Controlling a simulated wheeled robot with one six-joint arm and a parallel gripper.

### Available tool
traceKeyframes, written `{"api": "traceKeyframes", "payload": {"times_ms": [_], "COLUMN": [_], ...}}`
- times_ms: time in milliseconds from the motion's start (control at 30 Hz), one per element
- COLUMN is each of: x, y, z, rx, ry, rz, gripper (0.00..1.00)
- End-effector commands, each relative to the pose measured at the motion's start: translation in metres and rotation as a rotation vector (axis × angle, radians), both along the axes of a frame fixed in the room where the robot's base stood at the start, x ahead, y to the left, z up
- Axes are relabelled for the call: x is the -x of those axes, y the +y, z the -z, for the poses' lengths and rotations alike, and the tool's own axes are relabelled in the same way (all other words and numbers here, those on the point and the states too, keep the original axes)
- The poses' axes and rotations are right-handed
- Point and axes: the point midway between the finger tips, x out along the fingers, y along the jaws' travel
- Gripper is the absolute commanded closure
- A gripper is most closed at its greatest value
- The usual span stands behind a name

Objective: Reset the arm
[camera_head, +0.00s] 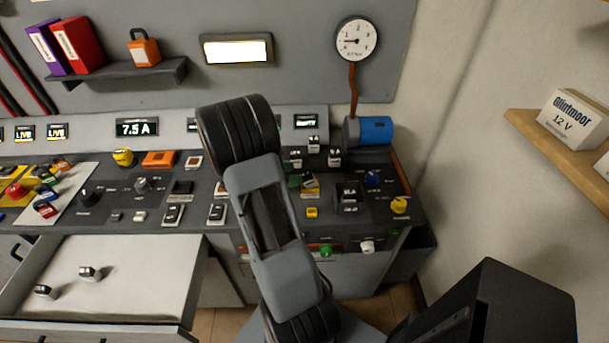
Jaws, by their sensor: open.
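My arm rises from the bottom middle of the head view, with a grey link and dark ribbed joints in front of the control desk (60,218). The upper joint covers part of the desk's back panel. My gripper does not show; it is out of sight, and I cannot tell whether the arm hides it. No held object shows.
A drawer (140,260) stands open at the lower left with two small switch blocks in it. A blue cylinder (375,130) sits at the desk's right end, below a round gauge (356,40). A wooden shelf (540,135) with a white box (574,118) juts from the right wall.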

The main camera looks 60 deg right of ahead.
Motion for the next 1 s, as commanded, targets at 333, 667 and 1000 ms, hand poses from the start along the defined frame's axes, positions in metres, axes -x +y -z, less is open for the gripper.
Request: {"api": "traceKeyframes", "payload": {"times_ms": [333,667,1000], "x": [-0.018,-0.020,0.004], "y": [0.028,0.031,0.131], "z": [-0.014,-0.012,0.010], "rx": [0.000,0.010,-0.175], "ry": [0.000,-0.050,-0.625], "rz": [-0.001,0.019,0.498], "gripper": [0.43,0.43,0.43]}}
